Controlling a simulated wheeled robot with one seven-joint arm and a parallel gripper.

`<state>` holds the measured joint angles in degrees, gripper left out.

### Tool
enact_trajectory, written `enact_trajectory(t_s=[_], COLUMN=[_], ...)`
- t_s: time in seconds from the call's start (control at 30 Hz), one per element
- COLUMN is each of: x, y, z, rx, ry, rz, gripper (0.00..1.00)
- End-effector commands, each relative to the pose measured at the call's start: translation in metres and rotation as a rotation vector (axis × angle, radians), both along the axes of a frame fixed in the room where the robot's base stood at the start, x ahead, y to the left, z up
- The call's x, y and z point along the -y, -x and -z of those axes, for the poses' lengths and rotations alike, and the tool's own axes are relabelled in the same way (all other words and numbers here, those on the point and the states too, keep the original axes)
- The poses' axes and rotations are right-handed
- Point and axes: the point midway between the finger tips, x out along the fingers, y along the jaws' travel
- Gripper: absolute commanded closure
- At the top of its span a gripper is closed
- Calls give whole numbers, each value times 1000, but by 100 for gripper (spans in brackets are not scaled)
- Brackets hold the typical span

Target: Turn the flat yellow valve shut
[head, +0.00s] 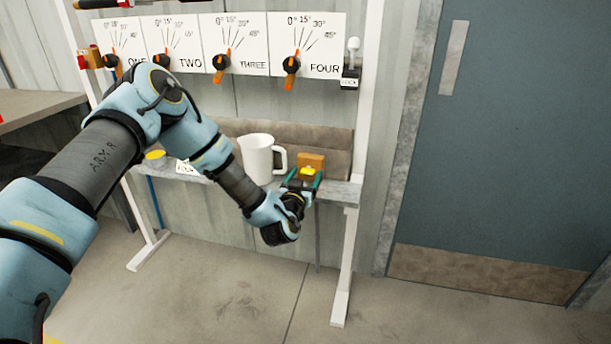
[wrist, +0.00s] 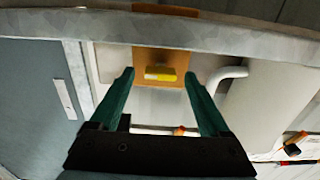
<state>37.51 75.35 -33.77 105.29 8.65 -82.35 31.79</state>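The flat yellow valve (head: 307,171) sits on the front of a small orange-brown block (head: 312,160) at the right end of the shelf. In the wrist view the valve (wrist: 159,73) is a short yellow bar lying crosswise on the orange plate (wrist: 172,57). My gripper (head: 305,177) is in front of the valve with its green fingers pointing at it. In the wrist view the gripper (wrist: 159,76) is open. The valve appears between the fingertips with a gap on each side. I cannot tell how far the tips are from it in depth.
A white mug (head: 257,158) stands on the shelf (head: 340,193) just left of the block. A yellow-topped round thing (head: 155,158) is further left. Above are several dial panels (head: 307,45) with orange-black knobs. A grey-blue door (head: 510,130) is at the right.

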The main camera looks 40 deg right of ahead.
Motion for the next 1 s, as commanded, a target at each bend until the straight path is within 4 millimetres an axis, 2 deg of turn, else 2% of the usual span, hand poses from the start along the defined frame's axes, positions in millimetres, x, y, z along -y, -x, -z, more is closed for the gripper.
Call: enact_trajectory(t_s=[0.07,0.7,1.0], x=[0,0,0], y=[0,0,0], z=[0,0,0], rx=[0,1,-16], ry=[0,1,12], rz=[0,0,0], gripper=[28,100,100])
